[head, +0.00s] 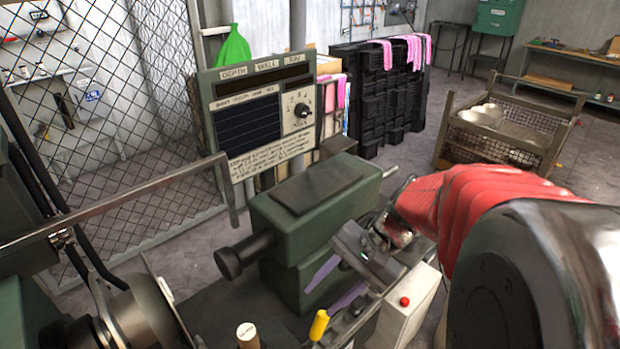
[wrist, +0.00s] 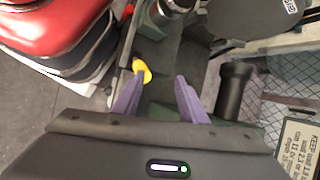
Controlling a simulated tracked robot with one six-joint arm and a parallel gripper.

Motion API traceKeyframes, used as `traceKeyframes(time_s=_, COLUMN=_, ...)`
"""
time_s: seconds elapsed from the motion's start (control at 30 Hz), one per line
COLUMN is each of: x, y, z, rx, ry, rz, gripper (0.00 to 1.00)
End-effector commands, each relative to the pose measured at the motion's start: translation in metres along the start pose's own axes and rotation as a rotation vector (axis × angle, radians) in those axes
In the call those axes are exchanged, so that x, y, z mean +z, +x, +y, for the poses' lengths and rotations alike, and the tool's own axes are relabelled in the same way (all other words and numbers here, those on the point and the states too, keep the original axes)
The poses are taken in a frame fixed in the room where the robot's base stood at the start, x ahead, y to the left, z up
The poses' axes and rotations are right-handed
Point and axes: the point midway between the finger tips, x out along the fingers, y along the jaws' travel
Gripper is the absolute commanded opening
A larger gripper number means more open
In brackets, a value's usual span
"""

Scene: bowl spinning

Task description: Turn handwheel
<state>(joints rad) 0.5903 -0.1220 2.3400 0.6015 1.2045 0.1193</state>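A green tailstock-like machine block (head: 305,215) stands in the middle of the head view, with a dark cylinder (head: 243,255) sticking out to its left. At its right end a curved metal piece (head: 403,187) shows beside my red-sleeved arm. It may be the handwheel, but it is mostly hidden and I cannot be sure. My gripper (head: 317,299) is below and in front of the block, its two purple fingers pointing left and down. In the wrist view my gripper (wrist: 160,77) is open, with nothing between the fingers. The dark cylinder (wrist: 235,90) is right of them.
A yellow handle (head: 319,325) stands close to the fingertips; it also shows in the wrist view (wrist: 142,70). A white box with a red button (head: 404,301) is below my arm. A sign panel (head: 262,115) rises behind the block. A wire-mesh crate (head: 510,140) stands at the back right.

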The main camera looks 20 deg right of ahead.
Motion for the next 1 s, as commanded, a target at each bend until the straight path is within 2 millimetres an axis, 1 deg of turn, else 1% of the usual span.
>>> traceKeyframes(time_s=0.03, x=-0.009, y=0.0, z=0.002, rx=-0.031, ry=0.059, rz=-0.025, gripper=0.39)
traceKeyframes(time_s=0.27, x=-0.043, y=-0.006, z=0.005, rx=-0.188, ry=0.293, rz=-0.131, gripper=0.39)
traceKeyframes(time_s=0.43, x=-0.076, y=-0.015, z=0.012, rx=-0.332, ry=0.472, rz=-0.21, gripper=0.39)
traceKeyframes(time_s=0.57, x=-0.104, y=-0.024, z=0.021, rx=-0.453, ry=0.603, rz=-0.266, gripper=0.39)
traceKeyframes(time_s=0.77, x=-0.15, y=-0.042, z=0.046, rx=-0.66, ry=0.792, rz=-0.345, gripper=0.39)
traceKeyframes(time_s=0.87, x=-0.173, y=-0.053, z=0.063, rx=-0.771, ry=0.878, rz=-0.38, gripper=0.39)
traceKeyframes(time_s=1.0, x=-0.205, y=-0.068, z=0.093, rx=-0.935, ry=0.991, rz=-0.424, gripper=0.39)
